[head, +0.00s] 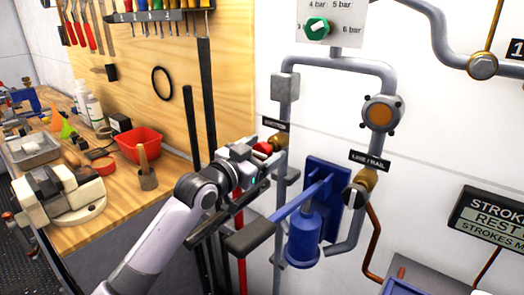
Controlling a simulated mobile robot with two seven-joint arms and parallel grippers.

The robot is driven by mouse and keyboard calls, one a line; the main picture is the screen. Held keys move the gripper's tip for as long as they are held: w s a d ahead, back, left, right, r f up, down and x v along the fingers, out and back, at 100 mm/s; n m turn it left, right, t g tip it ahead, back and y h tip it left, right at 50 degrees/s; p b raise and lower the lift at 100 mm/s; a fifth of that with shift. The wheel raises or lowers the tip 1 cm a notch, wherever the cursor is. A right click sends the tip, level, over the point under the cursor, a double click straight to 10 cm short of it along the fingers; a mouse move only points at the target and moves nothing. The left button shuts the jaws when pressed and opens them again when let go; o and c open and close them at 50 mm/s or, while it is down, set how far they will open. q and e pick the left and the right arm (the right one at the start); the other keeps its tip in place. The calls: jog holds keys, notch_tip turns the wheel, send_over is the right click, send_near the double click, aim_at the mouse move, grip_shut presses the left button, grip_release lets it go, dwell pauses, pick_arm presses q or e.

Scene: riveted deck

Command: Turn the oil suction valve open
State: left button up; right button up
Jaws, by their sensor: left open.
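The suction valve has a red handle (263,147) on a brass body (279,141), set on a grey vertical pipe. A dark label (276,124), too small to read surely, sits just above it. My left gripper (257,158) is open at the red handle, coming from the left. It partly hides the handle, so I cannot tell whether the fingers touch or surround it, or how the handle is turned. My right gripper is not in view.
A blue hand pump (304,238) with a black-gripped lever (250,238) stands below right. Right of it is the line/rail valve (353,196). A green knob (317,27) is above. A workbench (85,235) with tools and a red bin (139,143) is at left.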

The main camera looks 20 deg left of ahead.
pick_arm(q)
jog(key=shift+c, duration=0.3)
jog(key=c, duration=0.9)
